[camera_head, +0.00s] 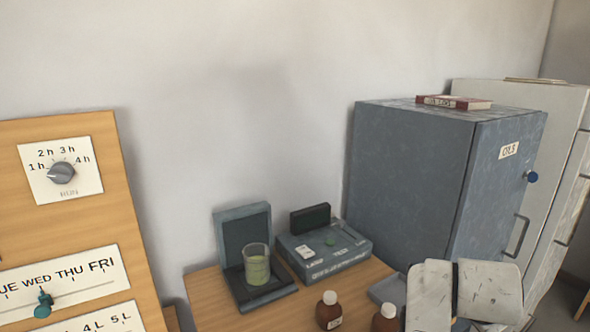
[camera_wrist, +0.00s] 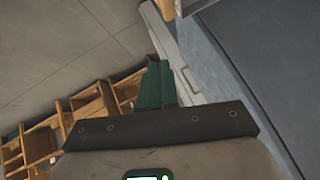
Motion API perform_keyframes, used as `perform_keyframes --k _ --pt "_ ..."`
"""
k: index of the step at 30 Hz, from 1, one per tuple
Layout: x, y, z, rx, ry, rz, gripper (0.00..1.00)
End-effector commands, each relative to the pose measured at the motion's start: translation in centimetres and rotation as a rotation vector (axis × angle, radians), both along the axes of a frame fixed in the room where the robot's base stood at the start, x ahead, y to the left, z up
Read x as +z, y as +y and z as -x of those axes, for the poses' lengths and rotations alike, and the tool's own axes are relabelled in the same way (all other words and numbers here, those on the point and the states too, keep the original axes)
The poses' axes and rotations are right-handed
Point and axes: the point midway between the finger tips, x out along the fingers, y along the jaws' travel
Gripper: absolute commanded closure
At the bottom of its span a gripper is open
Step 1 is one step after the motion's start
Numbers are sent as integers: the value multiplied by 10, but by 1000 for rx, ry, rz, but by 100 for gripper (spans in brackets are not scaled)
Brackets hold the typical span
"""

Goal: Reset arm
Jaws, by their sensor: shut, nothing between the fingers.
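My gripper (camera_wrist: 155,85) shows in the wrist view as green fingers held together, shut and empty. It points past a blue-grey surface on the right, with floor and wooden furniture beyond on the left. In the head view, pale worn parts of my arm show at the lower right, in front of the grey cabinet (camera_head: 412,175). My fingers cannot be made out there.
A table (camera_head: 205,290) bears a beaker of green liquid (camera_head: 257,268), a test box (camera_head: 325,258) and brown bottles (camera_head: 328,312), close to my arm. A wooden panel (camera_head: 70,220) with a timer knob (camera_head: 61,173) stands left. Wooden furniture (camera_wrist: 95,105) shows in the wrist view.

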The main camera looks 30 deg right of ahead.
Motion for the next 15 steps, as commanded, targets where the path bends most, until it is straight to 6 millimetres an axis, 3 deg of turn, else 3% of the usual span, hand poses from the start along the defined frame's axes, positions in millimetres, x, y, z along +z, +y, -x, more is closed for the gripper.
perform_keyframes --k 8,11,15 --pt "-82 52 13 592 350 70 100" --pt "-120 82 30 814 465 49 100" --pt "-173 134 66 1126 596 -20 100"
